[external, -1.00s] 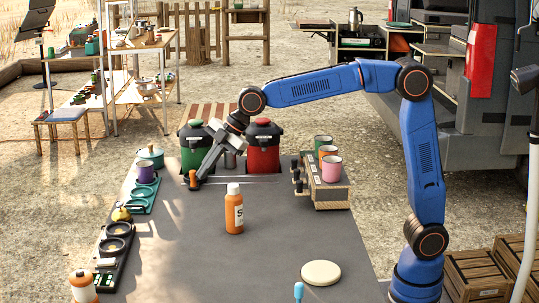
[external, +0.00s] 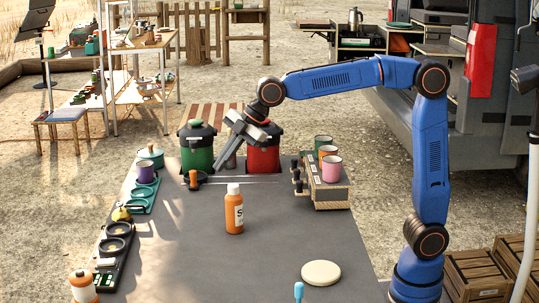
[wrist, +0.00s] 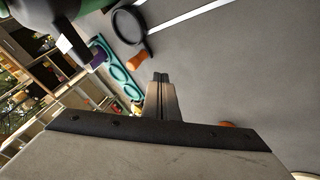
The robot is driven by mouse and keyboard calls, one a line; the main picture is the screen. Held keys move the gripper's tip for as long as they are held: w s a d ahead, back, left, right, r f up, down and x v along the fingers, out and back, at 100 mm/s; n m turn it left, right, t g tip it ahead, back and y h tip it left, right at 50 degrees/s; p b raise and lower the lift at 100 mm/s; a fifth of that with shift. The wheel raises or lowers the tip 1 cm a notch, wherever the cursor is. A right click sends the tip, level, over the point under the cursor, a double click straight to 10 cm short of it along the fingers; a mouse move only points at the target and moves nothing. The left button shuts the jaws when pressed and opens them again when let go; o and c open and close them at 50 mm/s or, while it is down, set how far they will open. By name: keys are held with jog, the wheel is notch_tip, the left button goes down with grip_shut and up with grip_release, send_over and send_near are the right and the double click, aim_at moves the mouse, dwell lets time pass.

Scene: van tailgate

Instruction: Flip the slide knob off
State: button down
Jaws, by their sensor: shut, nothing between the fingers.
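I cannot surely tell which part is the slide knob. Small dark knobs (external: 297,175) stick out from the left side of the wooden cup rack (external: 332,196). A pale thin strip (wrist: 190,16) runs beside the dish. My gripper (external: 222,167) is shut and empty, tilted down, right of the dish and in front of the canisters. In the wrist view its fingertips (wrist: 161,78) are together.
A green canister (external: 198,150) and a red canister (external: 264,155) stand at the table's back edge. An orange bottle (external: 234,213) stands mid-table. Teal and dark ringed panels (external: 117,240) line the left edge. The front middle of the grey table (external: 190,265) is clear.

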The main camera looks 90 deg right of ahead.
jog(key=v, duration=0.6)
jog(key=shift+s+r, duration=0.15)
jog(key=shift+s, duration=0.05)
